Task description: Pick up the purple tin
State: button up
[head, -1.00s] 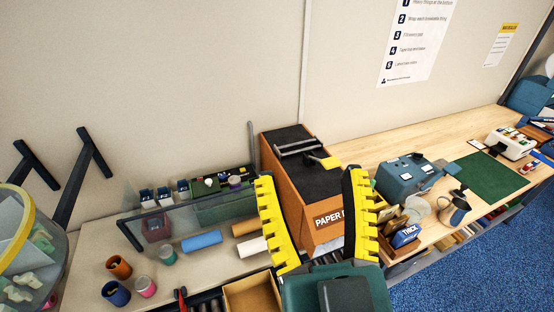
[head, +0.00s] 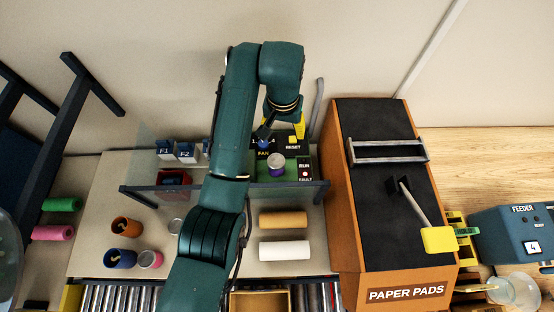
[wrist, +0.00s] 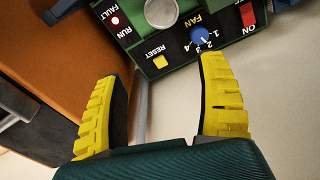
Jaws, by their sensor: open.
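The purple tin (head: 277,164) has a grey round lid and stands upright on the green and black control panel (head: 300,192) behind a low clear guard. In the wrist view its grey lid (wrist: 161,11) shows at the top edge, beside the RUN and FAULT lights. My gripper (wrist: 160,72) is open and empty. Its yellow fingers point toward the panel, and the tin lies beyond the fingertips, not between them. In the head view my arm hides most of the gripper; a yellow finger shows behind the tin, near the RESET button.
The orange PAPER PADS box (head: 390,200) stands close on the right. The guard's dark rail (head: 295,186) runs in front of the panel. A tan roll (head: 283,219) and a white roll (head: 285,250) lie in front. Small pots, including an orange one (head: 120,255), stand at left.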

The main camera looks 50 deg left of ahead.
aim_at(276, 161)
jog(key=shift+g+h, duration=0.3)
jog(key=shift+g, duration=0.1)
jog(key=s+f, duration=0.1)
jog(key=f, duration=0.4)
jog(key=f+b, duration=0.1)
jog(key=f, duration=0.5)
jog(key=s+f, duration=0.1)
jog(key=f, duration=0.5)
jog(key=shift+s+d+f, duration=0.15)
jog(key=shift+s, duration=0.2)
jog(key=c, duration=1.1)
jog(key=shift+o, duration=0.2)
notch_tip(276, 161, up, 10)
jog(key=shift+r+b, duration=0.1)
jog(key=shift+b, duration=0.75)
notch_tip(276, 161, up, 5)
jog(key=p, duration=0.5)
jog(key=shift+p, duration=0.3)
